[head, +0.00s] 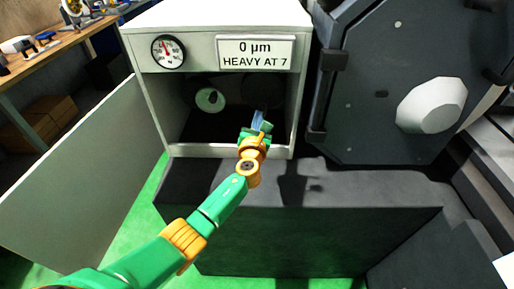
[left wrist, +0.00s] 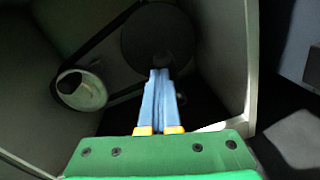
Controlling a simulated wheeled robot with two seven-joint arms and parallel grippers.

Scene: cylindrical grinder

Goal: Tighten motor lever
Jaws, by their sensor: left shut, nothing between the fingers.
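My left gripper (head: 258,117) reaches into the open front of the white cabinet (head: 140,52). Its two blue fingers are shut together with nothing between them, as the left wrist view (left wrist: 160,74) shows. Inside the cabinet are a small light pulley (head: 210,99), also in the left wrist view (left wrist: 82,90), and a large dark wheel (left wrist: 157,35). A dark belt (left wrist: 105,32) runs between them. In the left wrist view the fingertips overlap the lower part of the large wheel. I cannot make out a motor lever clearly; the area behind the fingers is dark and partly hidden. My right gripper is not in view.
The cabinet door (head: 80,175) stands open at left. A dial gauge (head: 168,52) and a sign (head: 255,52) reading "0 µm HEAVY AT 7" are above the opening. A grey block (head: 320,225) lies in front, and a large dark machine housing (head: 375,100) stands at right.

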